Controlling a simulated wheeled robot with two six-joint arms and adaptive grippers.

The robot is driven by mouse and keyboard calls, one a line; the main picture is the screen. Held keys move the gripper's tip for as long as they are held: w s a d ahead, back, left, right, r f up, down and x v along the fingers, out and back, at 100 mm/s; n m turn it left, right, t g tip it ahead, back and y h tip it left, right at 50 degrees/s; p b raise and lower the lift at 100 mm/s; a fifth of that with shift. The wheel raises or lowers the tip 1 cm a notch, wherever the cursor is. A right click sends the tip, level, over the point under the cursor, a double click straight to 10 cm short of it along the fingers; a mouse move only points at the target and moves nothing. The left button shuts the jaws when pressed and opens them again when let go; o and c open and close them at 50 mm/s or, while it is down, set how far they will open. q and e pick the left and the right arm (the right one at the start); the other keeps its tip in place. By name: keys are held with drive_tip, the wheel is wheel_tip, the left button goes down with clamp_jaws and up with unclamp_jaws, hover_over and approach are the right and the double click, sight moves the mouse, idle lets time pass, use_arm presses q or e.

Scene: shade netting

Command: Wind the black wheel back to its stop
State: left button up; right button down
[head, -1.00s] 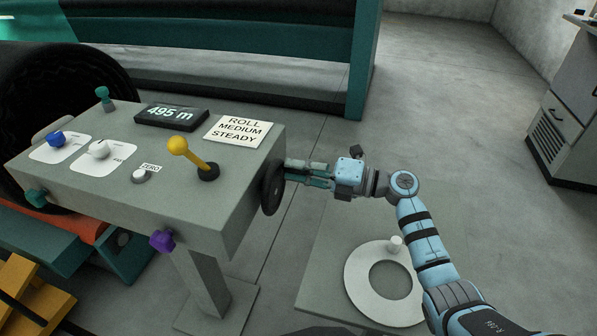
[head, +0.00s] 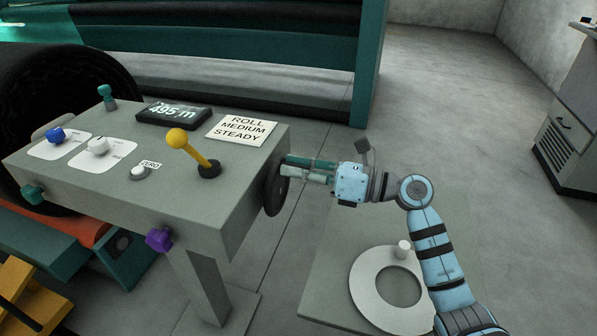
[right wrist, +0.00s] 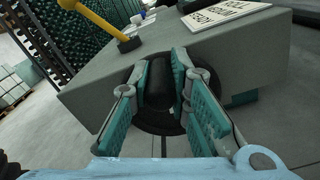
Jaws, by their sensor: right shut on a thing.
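The black wheel (head: 274,188) is mounted upright on the right side of the grey console (head: 225,200). It also shows in the right wrist view (right wrist: 147,118), with a thick black grip (right wrist: 159,84) standing out from it toward the camera. My right gripper (head: 290,168) reaches in from the right at the wheel's upper part. In the right wrist view its teal-padded fingers (right wrist: 163,85) are on both sides of the black grip, shut on it. The wheel's far side is hidden by the console. My left gripper is not in view.
The console top carries a yellow lever (head: 188,148), a display reading 495 m (head: 172,116), a ZERO button (head: 139,172) and white and blue knobs. A purple knob (head: 159,239) is on its front. A white ring (head: 361,285) lies low on the right. Open floor is beyond.

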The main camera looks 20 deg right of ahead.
drive_tip(key=shift+s+a+n+b, duration=0.15)
drive_tip(key=shift+s+n+b, duration=0.15)
drive_tip(key=shift+n, duration=0.4)
drive_tip(key=c, duration=1.5)
unclamp_jaws()
drive_tip(key=v, duration=1.2)
